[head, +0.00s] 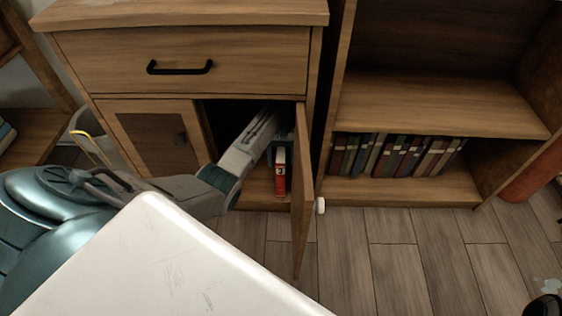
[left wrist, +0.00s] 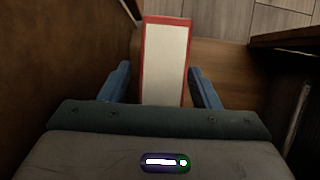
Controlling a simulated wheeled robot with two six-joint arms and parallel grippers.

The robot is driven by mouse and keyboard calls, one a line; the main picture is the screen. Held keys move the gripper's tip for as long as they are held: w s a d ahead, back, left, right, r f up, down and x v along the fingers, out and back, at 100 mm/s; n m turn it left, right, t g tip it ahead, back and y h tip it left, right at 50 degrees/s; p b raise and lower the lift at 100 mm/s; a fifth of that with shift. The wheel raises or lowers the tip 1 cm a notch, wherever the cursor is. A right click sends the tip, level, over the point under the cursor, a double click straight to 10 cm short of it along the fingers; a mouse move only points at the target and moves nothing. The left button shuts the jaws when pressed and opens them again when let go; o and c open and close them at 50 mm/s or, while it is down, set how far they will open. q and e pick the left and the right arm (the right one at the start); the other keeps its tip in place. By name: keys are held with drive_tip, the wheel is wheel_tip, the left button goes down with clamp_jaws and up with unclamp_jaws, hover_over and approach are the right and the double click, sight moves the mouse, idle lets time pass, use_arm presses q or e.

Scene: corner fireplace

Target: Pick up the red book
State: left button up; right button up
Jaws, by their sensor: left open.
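The red book (head: 280,186) stands upright inside the open right compartment of the wooden cabinet. In the left wrist view the red book (left wrist: 164,62) shows its pale page edges framed by a red cover. My left gripper (head: 281,142) reaches into the compartment at the book. In the left wrist view my left gripper (left wrist: 160,80) is open, with one blue finger on each side of the book and a gap visible at each side. My right gripper is not in view.
The open cabinet door (head: 303,195) stands just right of my left arm. A drawer (head: 180,62) is above the compartment. A bookshelf (head: 440,98) with several books (head: 395,155) is at the right. Grey plank floor (head: 400,260) is clear in front.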

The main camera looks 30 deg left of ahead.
use_arm(q)
drive_tip(key=shift+f+p, duration=0.1)
drive_tip(key=shift+p, duration=0.2)
drive_tip(key=c, duration=1.2)
drive_tip(key=shift+o, duration=0.2)
